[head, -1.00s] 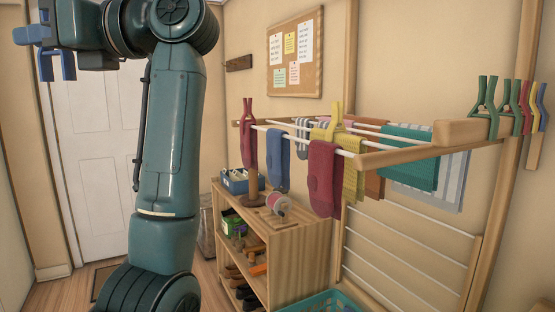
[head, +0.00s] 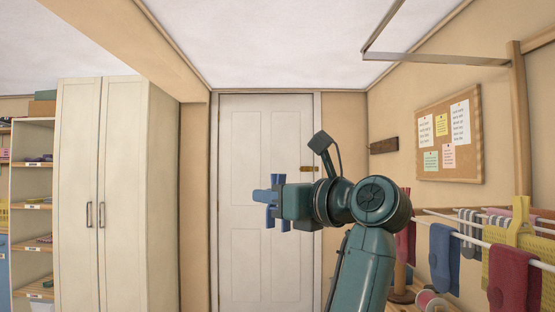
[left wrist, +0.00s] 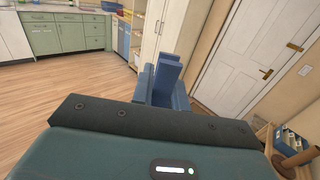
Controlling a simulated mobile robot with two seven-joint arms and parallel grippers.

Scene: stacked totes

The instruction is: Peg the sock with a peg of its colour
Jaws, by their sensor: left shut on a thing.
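My left gripper (head: 264,196) is shut on a blue peg (head: 271,217), held up in front of the white door. The peg also stands up between the fingers in the left wrist view (left wrist: 168,74). A blue sock (head: 444,258) hangs over a rack rod at the right, with no peg seen on it. A crimson sock (head: 513,280) hangs in front. A dark red sock (head: 405,245) hangs farther back, partly behind my left arm. My right gripper is not in view.
The drying rack's white rod (head: 483,243) runs along the right wall, below a corkboard (head: 448,136). A tall white cupboard (head: 103,195) stands left of the door (head: 245,200). The wooden floor (left wrist: 65,110) is clear in the left wrist view.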

